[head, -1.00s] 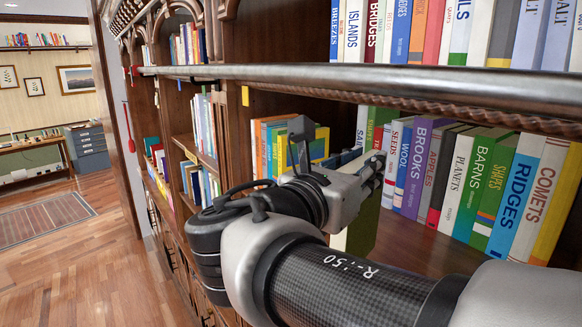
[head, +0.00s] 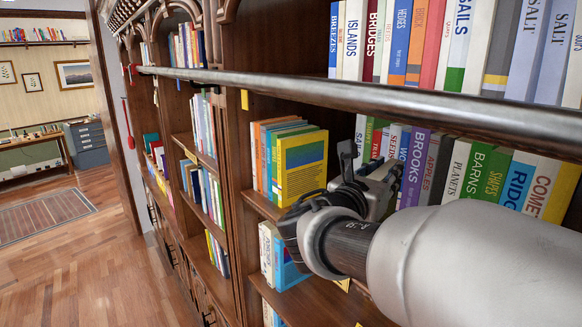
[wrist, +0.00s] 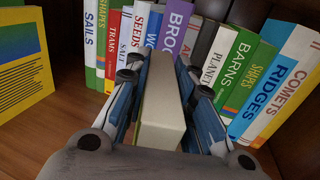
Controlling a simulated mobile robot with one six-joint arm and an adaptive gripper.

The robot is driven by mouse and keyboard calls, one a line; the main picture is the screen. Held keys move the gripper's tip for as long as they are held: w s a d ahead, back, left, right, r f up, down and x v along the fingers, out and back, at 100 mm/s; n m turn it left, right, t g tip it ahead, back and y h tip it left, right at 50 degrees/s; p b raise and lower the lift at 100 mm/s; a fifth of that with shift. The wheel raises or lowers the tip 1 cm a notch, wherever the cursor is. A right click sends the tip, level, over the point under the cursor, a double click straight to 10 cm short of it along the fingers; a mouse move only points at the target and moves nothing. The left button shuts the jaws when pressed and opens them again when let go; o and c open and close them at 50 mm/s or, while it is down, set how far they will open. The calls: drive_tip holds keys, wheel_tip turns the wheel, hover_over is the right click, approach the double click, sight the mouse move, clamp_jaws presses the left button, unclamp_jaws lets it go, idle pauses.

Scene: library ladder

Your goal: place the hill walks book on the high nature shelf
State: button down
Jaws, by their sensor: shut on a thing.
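My gripper (head: 372,188) is at the middle shelf, in front of a row of upright books. In the wrist view its two fingers (wrist: 160,85) are shut on a book (wrist: 162,118) standing between them. The book's cream edge faces the camera; its title cannot be read, so I cannot tell from it that it is the hill walks book. I cannot tell whether the held book touches the shelf board.
A metal rail (head: 330,92) crosses in front of the bookcase above my arm. More books, such as Islands (head: 352,40), fill the shelf above.

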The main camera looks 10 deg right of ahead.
drive_tip(key=shift+s+r, duration=0.1)
drive_tip(key=shift+r, duration=0.05)
drive_tip(key=c, duration=1.4)
unclamp_jaws()
drive_tip(key=shift+f, duration=0.2)
drive_tip(key=shift+o, duration=0.2)
drive_tip(key=shift+r, duration=0.2)
drive_tip(key=b+v, duration=0.2)
drive_tip(key=v, duration=1)
